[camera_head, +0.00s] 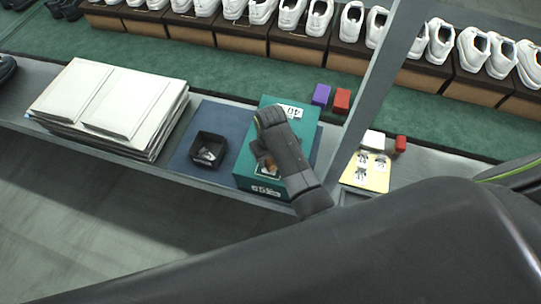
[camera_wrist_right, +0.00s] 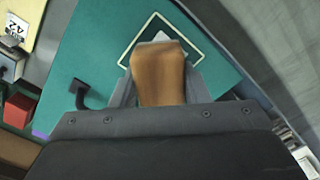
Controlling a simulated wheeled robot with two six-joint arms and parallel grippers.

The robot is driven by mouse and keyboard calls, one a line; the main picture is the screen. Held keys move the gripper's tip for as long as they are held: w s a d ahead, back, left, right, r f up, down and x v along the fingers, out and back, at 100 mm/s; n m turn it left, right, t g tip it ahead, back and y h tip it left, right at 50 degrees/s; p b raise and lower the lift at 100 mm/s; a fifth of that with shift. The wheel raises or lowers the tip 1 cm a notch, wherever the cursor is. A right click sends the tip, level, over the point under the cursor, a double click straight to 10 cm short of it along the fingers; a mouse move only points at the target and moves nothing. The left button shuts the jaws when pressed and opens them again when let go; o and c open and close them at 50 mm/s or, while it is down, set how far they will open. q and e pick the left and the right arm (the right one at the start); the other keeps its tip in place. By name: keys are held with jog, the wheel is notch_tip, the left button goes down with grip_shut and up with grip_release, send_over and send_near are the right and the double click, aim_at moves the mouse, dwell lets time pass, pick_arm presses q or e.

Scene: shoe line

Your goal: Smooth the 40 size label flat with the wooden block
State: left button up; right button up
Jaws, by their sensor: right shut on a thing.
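A teal shoe box (camera_head: 245,165) stands on a dark blue mat in the head view. Its lid with a white diamond print fills the right wrist view (camera_wrist_right: 85,45). My right gripper (camera_head: 266,158) is over the box, shut on the brown wooden block (camera_wrist_right: 160,78). The block's tip is over the lid's print; whether it touches the lid is unclear. The left gripper is out of view.
A yellow label sheet (camera_head: 369,180) lies right of a grey upright post (camera_head: 372,85). A black tray (camera_head: 208,151) with small items stands left of the box, beyond it a stack of white sheets (camera_head: 110,105). Purple (camera_head: 321,94) and red (camera_head: 342,100) blocks stand behind.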

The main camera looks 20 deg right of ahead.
aim_at(268, 169)
dwell(0.3)
jog(key=shift+f+b, duration=0.4)
jog(key=shift+f, duration=0.5)
jog(key=shift+s+a+p, duration=0.4)
jog(key=shift+s+a, duration=0.05)
jog(key=shift+s, duration=0.25)
jog(key=shift+s+a, duration=0.75)
jog(key=shift+s, duration=0.25)
jog(key=shift+s+f, duration=0.1)
jog(key=shift+f, duration=0.1)
jog(key=shift+w+d+r, duration=0.1)
jog(key=shift+w+d, duration=0.35)
jog(key=shift+w, duration=0.2)
jog(key=shift+c, duration=1.1)
jog(key=shift+w+d, duration=0.35)
jog(key=shift+w, duration=0.3)
jog(key=shift+w+d, duration=0.35)
jog(key=shift+w, duration=0.3)
jog(key=shift+s, duration=0.15)
